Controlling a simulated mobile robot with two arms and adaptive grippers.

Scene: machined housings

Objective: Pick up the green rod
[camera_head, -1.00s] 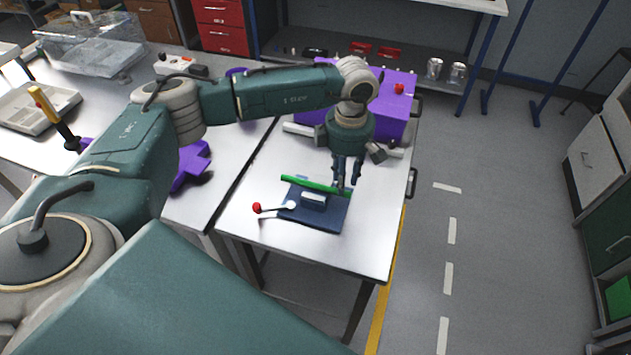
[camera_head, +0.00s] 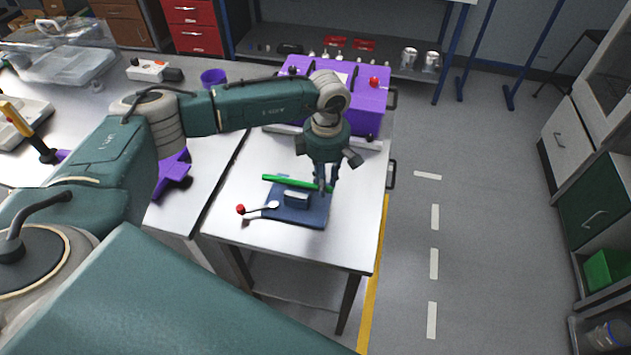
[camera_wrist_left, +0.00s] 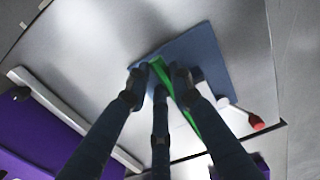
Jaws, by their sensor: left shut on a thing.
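The green rod (camera_head: 285,181) lies along the far edge of a dark blue mat (camera_head: 313,216) on the metal table. My left gripper (camera_head: 324,184) comes down from above at the rod's right end and is shut on it. In the left wrist view the green rod (camera_wrist_left: 187,109) runs between the fingers of my left gripper (camera_wrist_left: 157,80). I cannot tell whether the rod is clear of the mat. My right gripper is not in view.
A purple housing (camera_head: 361,105) stands behind. The table's right and front parts are clear.

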